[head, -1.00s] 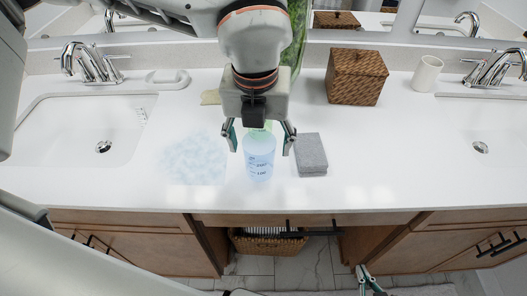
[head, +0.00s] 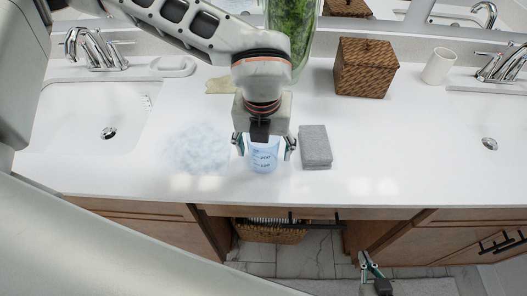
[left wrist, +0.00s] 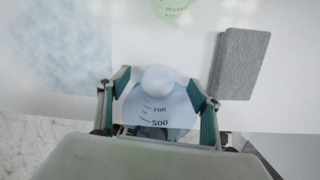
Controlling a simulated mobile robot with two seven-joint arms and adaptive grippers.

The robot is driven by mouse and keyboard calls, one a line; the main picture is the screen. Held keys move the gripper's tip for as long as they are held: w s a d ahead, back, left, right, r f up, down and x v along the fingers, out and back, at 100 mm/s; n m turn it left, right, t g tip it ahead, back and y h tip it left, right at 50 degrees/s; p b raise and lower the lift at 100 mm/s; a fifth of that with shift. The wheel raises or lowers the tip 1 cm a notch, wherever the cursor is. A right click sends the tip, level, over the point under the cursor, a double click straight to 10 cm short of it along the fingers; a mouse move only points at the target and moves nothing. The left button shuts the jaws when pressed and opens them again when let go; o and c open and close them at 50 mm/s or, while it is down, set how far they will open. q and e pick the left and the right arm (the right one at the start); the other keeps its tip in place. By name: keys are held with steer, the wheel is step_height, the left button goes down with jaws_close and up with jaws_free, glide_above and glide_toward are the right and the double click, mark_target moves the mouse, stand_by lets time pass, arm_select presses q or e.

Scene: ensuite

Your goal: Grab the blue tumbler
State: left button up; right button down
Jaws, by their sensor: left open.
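The blue tumbler (head: 263,158) stands on the white counter, with measuring marks on its side. My left gripper (head: 265,151) is above it, pointing down and open, with one finger on each side. In the left wrist view the blue tumbler (left wrist: 158,108) lies between the two spread fingers (left wrist: 158,84); I cannot tell whether either touches it.
A green marked cup (left wrist: 176,12) stands just beyond the tumbler. A grey folded cloth (head: 315,147) lies close to its right. A bluish-white patch (head: 198,150) is on its left. A wicker box (head: 364,68) and white cup (head: 439,66) stand farther back. The front right counter is clear.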

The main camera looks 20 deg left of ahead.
arm_select(q)
steer(key=c, duration=1.2)
steer(key=shift+r, duration=0.1)
